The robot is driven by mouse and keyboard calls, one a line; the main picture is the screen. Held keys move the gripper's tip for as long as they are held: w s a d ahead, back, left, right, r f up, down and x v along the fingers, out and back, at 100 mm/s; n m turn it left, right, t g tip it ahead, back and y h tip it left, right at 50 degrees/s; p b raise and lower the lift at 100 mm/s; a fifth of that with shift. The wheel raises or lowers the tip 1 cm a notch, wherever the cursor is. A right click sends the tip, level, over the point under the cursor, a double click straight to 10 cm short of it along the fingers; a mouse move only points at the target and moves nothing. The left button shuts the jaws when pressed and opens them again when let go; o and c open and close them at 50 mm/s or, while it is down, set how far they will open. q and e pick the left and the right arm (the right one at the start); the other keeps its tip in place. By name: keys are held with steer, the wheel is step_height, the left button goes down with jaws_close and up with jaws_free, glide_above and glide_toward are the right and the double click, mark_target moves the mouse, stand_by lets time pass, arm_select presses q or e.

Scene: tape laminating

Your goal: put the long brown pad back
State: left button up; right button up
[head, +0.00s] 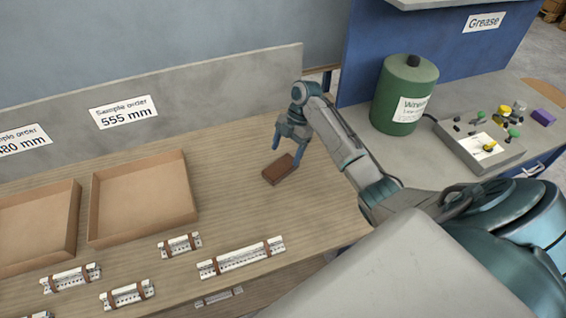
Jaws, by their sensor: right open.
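The brown pad (278,170) lies on the wooden table, right of the cardboard trays, with its length running from lower left to upper right. My right gripper (285,152) is open, with its fingers pointing down at the pad's far side. One finger reaches down beside the pad's right end. I cannot tell whether the fingers touch the pad. My left gripper is not in view.
Several strapped metal rails (241,257) lie along the front. A green canister (404,95) and a control box (477,146) stand on the right bench. The table around the pad is clear.

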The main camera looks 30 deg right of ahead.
steer(key=v, duration=0.7)
steer(key=shift+b, duration=0.3)
